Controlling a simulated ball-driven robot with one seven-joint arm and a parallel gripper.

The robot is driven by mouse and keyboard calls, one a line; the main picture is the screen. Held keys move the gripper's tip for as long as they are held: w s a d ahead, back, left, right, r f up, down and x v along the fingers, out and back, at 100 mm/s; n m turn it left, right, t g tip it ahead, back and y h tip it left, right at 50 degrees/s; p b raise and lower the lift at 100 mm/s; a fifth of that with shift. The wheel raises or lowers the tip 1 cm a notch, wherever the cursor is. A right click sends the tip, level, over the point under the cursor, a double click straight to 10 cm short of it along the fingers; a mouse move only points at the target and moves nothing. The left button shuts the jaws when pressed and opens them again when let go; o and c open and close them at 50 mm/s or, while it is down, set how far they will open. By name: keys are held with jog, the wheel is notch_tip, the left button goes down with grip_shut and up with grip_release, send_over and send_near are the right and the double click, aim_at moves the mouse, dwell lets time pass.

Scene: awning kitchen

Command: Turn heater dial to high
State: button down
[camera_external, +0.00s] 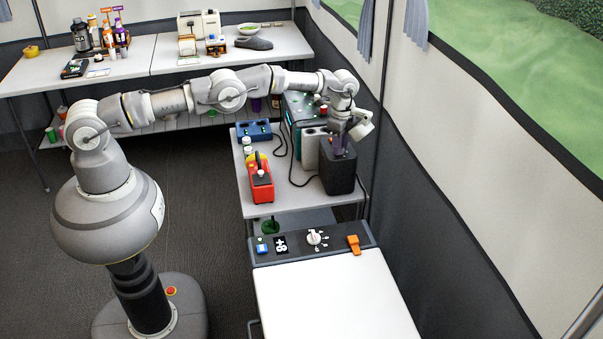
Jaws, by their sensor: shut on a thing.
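My gripper (339,150) points down at the top of a dark upright box (338,180), on the right side of the small white table. It is shut on a small part at the top of the box. The fingers hide that part, so I cannot see whether it is a dial or how it is turned. No label marks the box as the heater. A white dial (314,238) with marks around it sits in plain view on the dark panel of a white-topped unit in front, apart from my gripper.
A light grey device (309,148) stands close left of the dark box. A red device (261,183) and a blue device (254,130) stand further left. Black cables cross the table (291,193). An orange switch (354,244) is on the front panel. The wall is close on the right.

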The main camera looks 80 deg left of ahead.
jog(key=c, duration=0.8)
grip_release()
jog(key=shift+r, duration=0.1)
notch_tip(320, 180, up, 8)
jog(key=p, duration=0.2)
jog(key=shift+f+p, duration=0.2)
jog(key=shift+p, duration=0.15)
jog(key=shift+r, duration=0.1)
jog(key=s+d+r+n+t+b, duration=0.15)
jog(key=r+t, duration=0.25)
jog(key=r, duration=1.3)
jog(key=d+r+n+t+b, duration=0.1)
jog(key=d+r+n+t, duration=0.2)
jog(key=r, duration=1.3)
jog(key=s+d+r+n+t, duration=0.1)
jog(key=s+r+t, duration=0.1)
jog(key=s+r, duration=0.6)
jog(key=s+d+r+n+t+b, duration=0.1)
jog(key=s+r+n+t, duration=0.1)
jog(key=s+r, duration=0.7)
jog(key=s+d+r+n+t, duration=0.2)
jog(key=s+r+t, duration=0.2)
jog(key=s+r, duration=0.4)
jog(key=shift+v, duration=1)
